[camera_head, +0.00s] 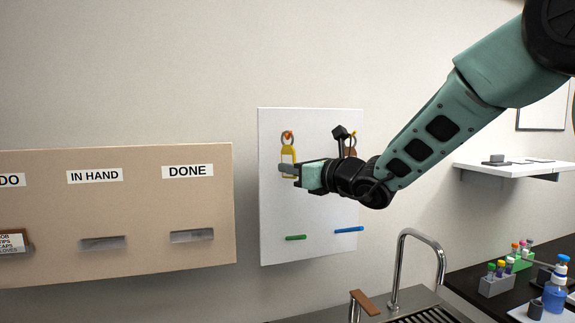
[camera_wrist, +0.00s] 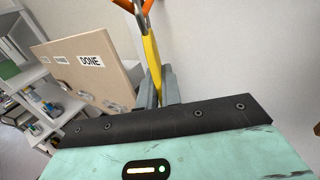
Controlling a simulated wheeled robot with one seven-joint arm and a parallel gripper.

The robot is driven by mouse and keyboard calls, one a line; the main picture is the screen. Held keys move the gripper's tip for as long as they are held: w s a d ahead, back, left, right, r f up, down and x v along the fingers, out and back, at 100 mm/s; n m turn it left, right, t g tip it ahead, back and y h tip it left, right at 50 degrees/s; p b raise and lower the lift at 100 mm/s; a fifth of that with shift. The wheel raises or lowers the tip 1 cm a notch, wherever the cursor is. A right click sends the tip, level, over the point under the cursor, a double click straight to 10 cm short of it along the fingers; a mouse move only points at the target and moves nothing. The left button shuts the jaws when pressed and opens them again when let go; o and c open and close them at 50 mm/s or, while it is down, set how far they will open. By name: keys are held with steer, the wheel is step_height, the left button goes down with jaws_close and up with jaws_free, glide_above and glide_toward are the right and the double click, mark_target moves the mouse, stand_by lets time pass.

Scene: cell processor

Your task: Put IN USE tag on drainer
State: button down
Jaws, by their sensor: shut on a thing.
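A yellow tag (camera_head: 288,156) is at the left orange peg (camera_head: 287,136) on the white wall board (camera_head: 272,220). My gripper (camera_head: 287,169) is shut on the tag's lower part. In the wrist view the yellow tag (camera_wrist: 152,52) rises edge-on from between the fingers (camera_wrist: 160,88), and an orange peg shows at the top. I cannot tell whether the tag still touches the peg, and no lettering on it is readable. A ridged metal surface by the sink (camera_head: 425,316), possibly the drainer, is at the bottom right, cut off by the frame.
A second peg with a tag (camera_head: 351,152) is partly hidden behind my wrist. Green (camera_head: 295,238) and blue (camera_head: 349,229) pegs sit lower on the board. A tall faucet (camera_head: 440,262) stands below right. A beige card board (camera_head: 130,225) is at left; tube racks (camera_head: 497,284) are at right.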

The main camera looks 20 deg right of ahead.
steer(key=shift+s+r, duration=0.15)
steer(key=shift+r, duration=0.45)
steer(key=shift+s+r, duration=0.1)
steer(key=shift+r, duration=0.05)
steer(key=shift+s+r, duration=0.55)
steer(key=shift+r, duration=0.2)
steer(key=s, duration=0.2)
steer(key=s+r+b, duration=0.1)
steer(key=shift+s, duration=0.4)
